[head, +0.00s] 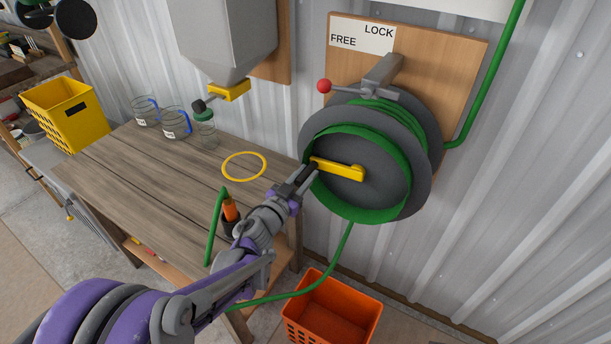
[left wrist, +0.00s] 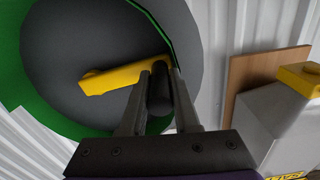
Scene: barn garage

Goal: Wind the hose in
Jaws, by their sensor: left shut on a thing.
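The hose reel (head: 428,150) is a grey drum on a wooden wall board, with green hose (head: 385,115) wound on it. A yellow crank (head: 340,168) crosses its front face; it also shows in the left wrist view (left wrist: 115,78). My left gripper (head: 310,170) is shut on the crank's dark handle (left wrist: 160,90), at the crank's left end. Green hose (head: 340,255) hangs from the reel, curves left past the orange crate and passes behind my arm. A red-knobbed lever (head: 324,86) points left, below the FREE label (head: 343,40). My right gripper is not in view.
A wooden workbench (head: 130,185) holds glass jugs (head: 174,122) and a yellow ring (head: 244,166). An orange and black nozzle (head: 230,209) is at its front edge. An orange crate (head: 330,310) stands below the reel. A grey hopper (head: 225,40) hangs above the bench.

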